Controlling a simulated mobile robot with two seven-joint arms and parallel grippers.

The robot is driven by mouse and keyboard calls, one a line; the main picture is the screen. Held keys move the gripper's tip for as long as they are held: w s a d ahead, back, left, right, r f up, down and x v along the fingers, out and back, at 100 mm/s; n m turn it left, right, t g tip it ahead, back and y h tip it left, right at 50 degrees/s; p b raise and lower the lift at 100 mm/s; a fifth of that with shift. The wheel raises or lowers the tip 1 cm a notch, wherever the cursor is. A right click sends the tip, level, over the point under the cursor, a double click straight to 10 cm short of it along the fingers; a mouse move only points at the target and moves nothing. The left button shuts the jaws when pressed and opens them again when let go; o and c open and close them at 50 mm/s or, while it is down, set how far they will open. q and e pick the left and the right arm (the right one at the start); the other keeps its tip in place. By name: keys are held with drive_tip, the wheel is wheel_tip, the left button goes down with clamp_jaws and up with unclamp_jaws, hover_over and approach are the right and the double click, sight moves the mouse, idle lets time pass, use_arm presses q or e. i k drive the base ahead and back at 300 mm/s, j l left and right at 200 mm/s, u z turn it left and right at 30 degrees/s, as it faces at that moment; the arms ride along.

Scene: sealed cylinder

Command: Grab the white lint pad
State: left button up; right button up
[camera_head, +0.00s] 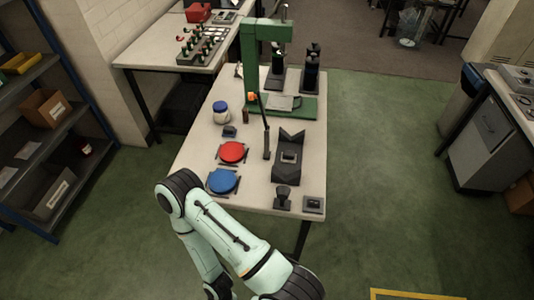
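I cannot pick out the white lint pad with certainty. A pale flat piece (283,103) lies on the base of the green press stand (250,65) at the back of the table; it is too small to tell what it is. One of my mint-green arms rises from the bottom edge, bends at a dark joint in front of the table and drops back out of view at the bottom. No gripper shows in this view, so I cannot see whether either is open or shut.
The pale table (198,152) holds a blue-lidded jar (221,113), a red dish (232,152), a blue dish (223,180), a dark V-shaped block (288,160) and small dark fixtures at the front right. Shelving (50,120) stands left; green floor is open to the right.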

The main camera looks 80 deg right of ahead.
sight(287, 157)
drive_tip(key=k+l+u, duration=0.15)
drive_tip(key=k+u, duration=0.7)
drive_tip(key=u, duration=0.15)
drive_tip(key=k+l, duration=0.15)
drive_tip(key=k, duration=0.35)
drive_tip(key=k+l, duration=0.1)
drive_tip(key=k, duration=0.4)
drive_tip(key=l+u, duration=0.05)
